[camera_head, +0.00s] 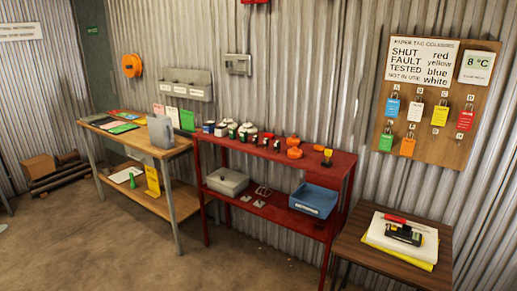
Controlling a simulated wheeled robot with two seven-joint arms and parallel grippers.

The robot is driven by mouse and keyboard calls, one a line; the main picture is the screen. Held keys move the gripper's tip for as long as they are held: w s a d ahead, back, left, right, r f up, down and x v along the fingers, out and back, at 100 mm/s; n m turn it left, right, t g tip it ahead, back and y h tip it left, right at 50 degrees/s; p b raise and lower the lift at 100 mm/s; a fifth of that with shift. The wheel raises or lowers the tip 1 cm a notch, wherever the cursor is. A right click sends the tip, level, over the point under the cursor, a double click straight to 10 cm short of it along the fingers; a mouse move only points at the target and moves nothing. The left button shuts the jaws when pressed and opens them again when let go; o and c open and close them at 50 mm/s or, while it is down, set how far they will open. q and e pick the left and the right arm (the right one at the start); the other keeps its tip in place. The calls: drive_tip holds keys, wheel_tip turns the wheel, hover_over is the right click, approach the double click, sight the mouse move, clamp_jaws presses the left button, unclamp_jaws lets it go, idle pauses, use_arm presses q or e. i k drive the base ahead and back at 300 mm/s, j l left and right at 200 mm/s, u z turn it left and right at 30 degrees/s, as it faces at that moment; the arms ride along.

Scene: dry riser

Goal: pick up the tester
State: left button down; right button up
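No object is clearly labelled as the tester. A small black device with a greenish part (404,233) lies on a white and yellow stack (425,250) on the dark wooden table at the right; it may be the tester, but I cannot tell. Neither of my grippers is in view.
The red two-level bench (275,155) holds several small jars and orange items on top, with a grey box (228,181) and a blue bin (313,200) below. A wooden table (130,140) stands left. A tag board (438,150) hangs right. The foreground floor is clear.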

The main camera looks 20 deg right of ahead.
sight(405, 234)
drive_tip(key=i+l+z, duration=0.15)
drive_tip(key=i+z, duration=0.25)
drive_tip(key=i+l+z, duration=0.1)
drive_tip(key=i+z, duration=0.5)
drive_tip(key=z, duration=0.15)
drive_tip(key=i+j+z, duration=0.15)
drive_tip(key=i+z, duration=0.2)
drive_tip(key=i+j+z, duration=0.1)
drive_tip(key=i+z, duration=0.25)
drive_tip(key=i, duration=0.15)
